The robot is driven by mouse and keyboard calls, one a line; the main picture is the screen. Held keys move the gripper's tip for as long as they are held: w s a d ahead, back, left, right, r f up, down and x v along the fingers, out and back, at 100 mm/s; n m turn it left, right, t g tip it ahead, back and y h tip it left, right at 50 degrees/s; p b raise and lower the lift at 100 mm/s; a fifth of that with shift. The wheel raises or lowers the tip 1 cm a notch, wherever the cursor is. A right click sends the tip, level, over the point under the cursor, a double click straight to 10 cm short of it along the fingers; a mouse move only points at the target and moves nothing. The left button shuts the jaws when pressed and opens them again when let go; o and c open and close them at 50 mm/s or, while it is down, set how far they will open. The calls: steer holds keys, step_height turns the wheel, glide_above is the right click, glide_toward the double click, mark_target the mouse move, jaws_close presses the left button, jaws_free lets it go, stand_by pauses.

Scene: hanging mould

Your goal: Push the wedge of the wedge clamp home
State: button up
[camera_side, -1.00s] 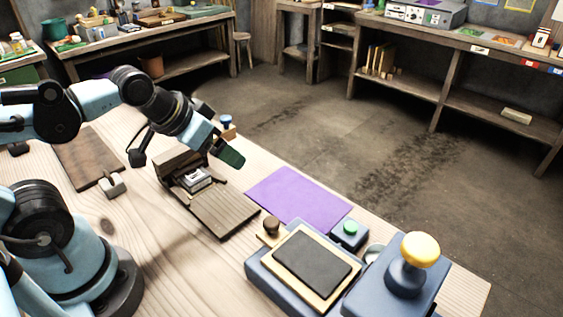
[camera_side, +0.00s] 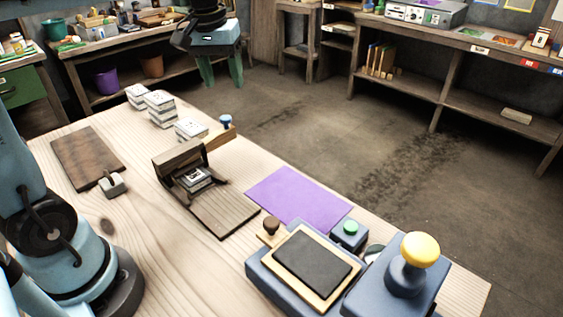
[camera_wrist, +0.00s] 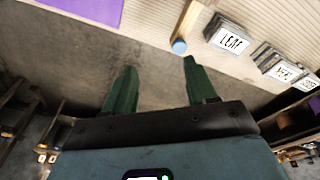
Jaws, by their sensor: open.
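The dark wooden device (camera_side: 222,208) that looks like the wedge clamp stands mid-table in the side view, with a raised block at its back and a pale metal piece (camera_side: 196,179) in it. I cannot make out for sure which part is the wedge. My gripper (camera_side: 222,76) is high near the top of the side view, well away from the device, fingers pointing down. It is open and empty. In the wrist view its two green fingers (camera_wrist: 160,70) are spread apart over the floor beyond the table edge; the device is not in that view.
A wooden bar with a blue knob (camera_side: 226,121) lies at the table's far edge; the knob also shows in the wrist view (camera_wrist: 179,46). Labelled blocks (camera_side: 160,109) stand left of it. A purple mat (camera_side: 300,197), a framed dark pad (camera_side: 305,262) and a yellow-knobbed press (camera_side: 419,250) lie right.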

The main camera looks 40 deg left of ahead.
mark_target(225, 117)
steer(key=w+a+n+g, duration=0.2)
steer(key=w+a, duration=0.1)
steer(key=a, duration=0.2)
steer(key=f, duration=1.2)
steer(key=shift+s+d, duration=0.1)
steer(key=shift+s, duration=0.1)
steer(key=shift+r, duration=0.1)
steer(key=shift+c, duration=0.5)
jaws_close()
